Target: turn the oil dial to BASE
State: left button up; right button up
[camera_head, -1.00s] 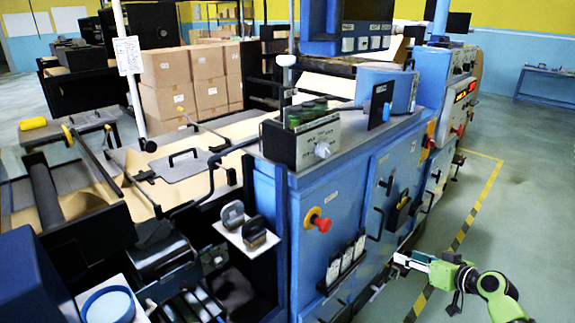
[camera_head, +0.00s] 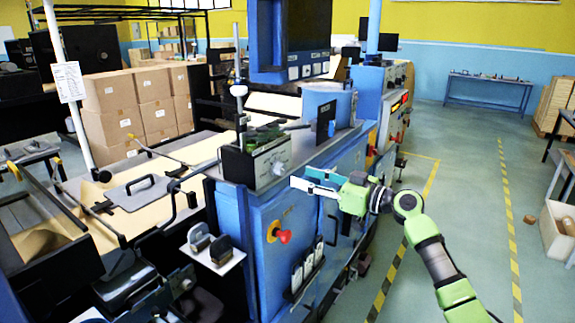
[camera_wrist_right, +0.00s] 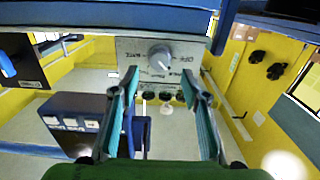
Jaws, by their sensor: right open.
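The oil dial (camera_head: 278,168) is a pale round knob on the front of a grey control box, which stands on top of the blue machine. In the right wrist view the dial (camera_wrist_right: 160,56) has a light pointer mark and small printed labels around it, too blurred to read surely. My right gripper (camera_head: 304,179) is open and empty, just right of the box and apart from the dial. In the wrist view its two teal fingers (camera_wrist_right: 159,82) stand apart, with the dial beyond and between their tips. My left gripper is out of view.
A red stop button (camera_head: 283,236) sits on the machine front below the dial. A blue drum-shaped housing (camera_head: 330,106) stands behind the gripper, and a monitor (camera_head: 290,35) hangs above. A vertical post (camera_head: 239,90) rises left of the box.

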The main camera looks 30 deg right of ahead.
aim_at(284, 171)
jog(key=p+x, duration=0.2)
jog(key=x, duration=0.3)
jog(key=shift+w, duration=0.3)
jog(key=shift+w+a+p, duration=0.2)
jog(key=shift+w+p, duration=0.1)
jog(key=shift+w, duration=0.05)
jog(key=c, duration=1.1)
